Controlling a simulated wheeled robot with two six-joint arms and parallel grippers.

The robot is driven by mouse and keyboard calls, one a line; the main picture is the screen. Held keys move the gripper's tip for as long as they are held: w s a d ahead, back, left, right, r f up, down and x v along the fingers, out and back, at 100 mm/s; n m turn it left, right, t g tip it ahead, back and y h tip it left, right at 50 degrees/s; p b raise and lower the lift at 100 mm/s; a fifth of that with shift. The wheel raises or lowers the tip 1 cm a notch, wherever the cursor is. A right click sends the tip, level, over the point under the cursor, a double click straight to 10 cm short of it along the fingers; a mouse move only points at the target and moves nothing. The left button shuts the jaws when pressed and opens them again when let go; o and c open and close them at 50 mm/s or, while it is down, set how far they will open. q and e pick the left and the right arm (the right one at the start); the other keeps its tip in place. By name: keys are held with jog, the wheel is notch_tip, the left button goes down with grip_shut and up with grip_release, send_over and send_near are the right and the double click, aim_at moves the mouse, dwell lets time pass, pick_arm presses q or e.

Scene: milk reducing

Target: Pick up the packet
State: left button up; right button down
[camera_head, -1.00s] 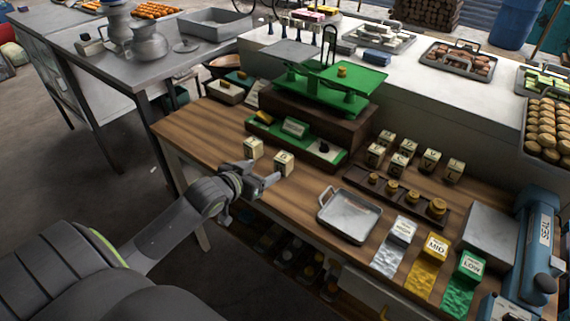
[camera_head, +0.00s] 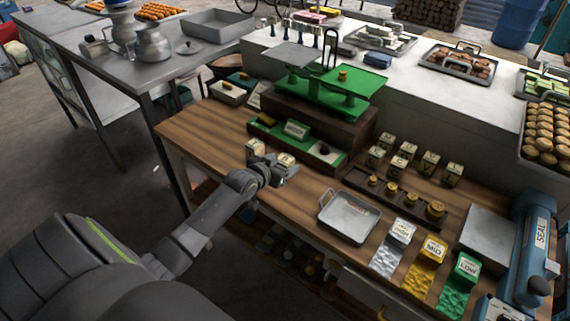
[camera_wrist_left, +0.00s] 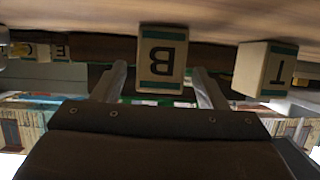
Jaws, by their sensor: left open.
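A small cream packet (camera_head: 286,159) with a green band stands on the wooden table near its front edge. In the left wrist view this packet (camera_wrist_left: 162,58), marked B, appears upside down between the two fingers of my left gripper (camera_wrist_left: 163,84). The fingers are spread, with a gap visible on each side of it. In the head view my left gripper (camera_head: 284,173) is at the packet and hides its lower part. A second packet (camera_head: 254,147), marked T in the left wrist view (camera_wrist_left: 264,70), stands just to the left. My right gripper is not in view.
A green balance scale (camera_head: 335,98) on a brown block and a green tray (camera_head: 327,156) stand behind. A metal tray (camera_head: 349,217) lies to the right. Several similar packets (camera_head: 402,155) stand farther right behind small weights.

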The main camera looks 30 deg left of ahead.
pick_arm(q)
jog(key=shift+x, duration=0.9)
jog(key=shift+c, duration=0.3)
jog(key=c, duration=1)
